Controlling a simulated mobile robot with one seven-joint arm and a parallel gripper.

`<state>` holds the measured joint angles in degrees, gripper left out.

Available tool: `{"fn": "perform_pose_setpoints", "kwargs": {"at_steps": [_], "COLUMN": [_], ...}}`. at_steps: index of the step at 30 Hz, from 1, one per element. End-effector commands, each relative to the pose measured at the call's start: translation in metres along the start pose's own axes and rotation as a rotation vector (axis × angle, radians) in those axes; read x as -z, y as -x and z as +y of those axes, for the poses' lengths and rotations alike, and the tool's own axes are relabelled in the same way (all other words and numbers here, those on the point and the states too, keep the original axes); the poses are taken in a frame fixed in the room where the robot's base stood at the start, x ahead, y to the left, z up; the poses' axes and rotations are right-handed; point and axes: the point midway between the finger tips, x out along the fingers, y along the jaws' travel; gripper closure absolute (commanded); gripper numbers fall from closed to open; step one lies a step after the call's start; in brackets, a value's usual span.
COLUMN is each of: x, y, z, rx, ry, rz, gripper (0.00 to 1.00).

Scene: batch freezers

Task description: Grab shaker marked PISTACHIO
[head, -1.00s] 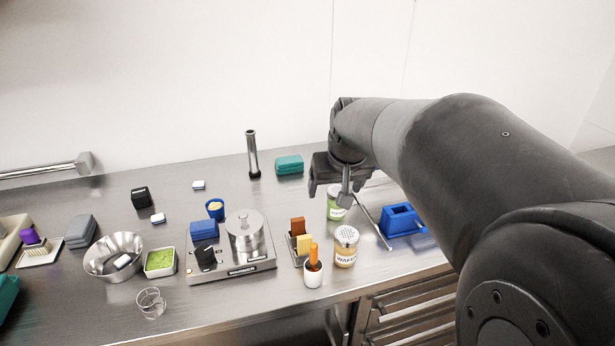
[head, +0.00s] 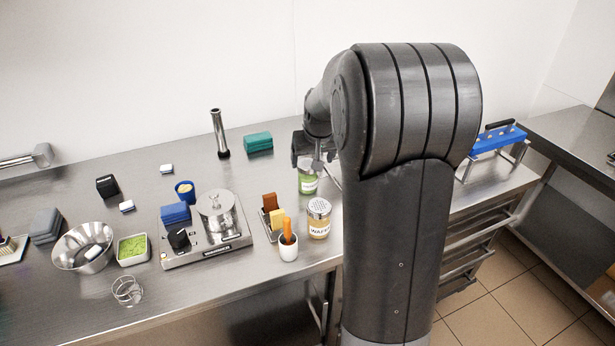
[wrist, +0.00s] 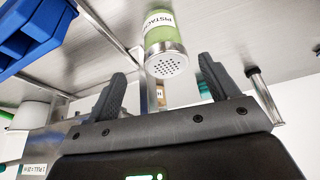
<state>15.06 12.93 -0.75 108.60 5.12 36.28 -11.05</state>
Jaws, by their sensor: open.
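The PISTACHIO shaker (head: 308,185) is a jar with green contents, a white label and a perforated metal lid, standing on the steel counter. My gripper (head: 308,163) is above it in the head view and hides its top. In the wrist view the shaker (wrist: 161,45) shows inverted at the top centre, its lid towards the gap between the fingers and part of its name readable. My gripper (wrist: 162,80) is open and empty, one finger to each side of the lid. I cannot tell whether the fingertips reach past the lid.
A WAFER shaker (head: 319,222) stands just in front. A white cup with an orange handle (head: 288,247) and a holder with brown and yellow blocks (head: 272,222) are to the left. A blue rack (head: 498,140) is at right. A teal case (head: 258,142) lies behind.

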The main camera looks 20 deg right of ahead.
Motion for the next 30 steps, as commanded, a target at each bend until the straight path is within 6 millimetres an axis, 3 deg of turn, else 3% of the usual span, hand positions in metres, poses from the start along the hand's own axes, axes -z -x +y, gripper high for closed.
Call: {"fn": "perform_pose_setpoints", "kwargs": {"at_steps": [12,19,30], "x": [0.003,0.004,0.004], "y": [-0.049,-0.051,-0.051], "z": [-0.006,-0.006,-0.006], "rx": [0.0,0.0,0.0], "ry": [-0.001,0.0,0.0], "rz": [-0.002,0.001,0.0], "gripper": [0.2,0.2,0.5]}}
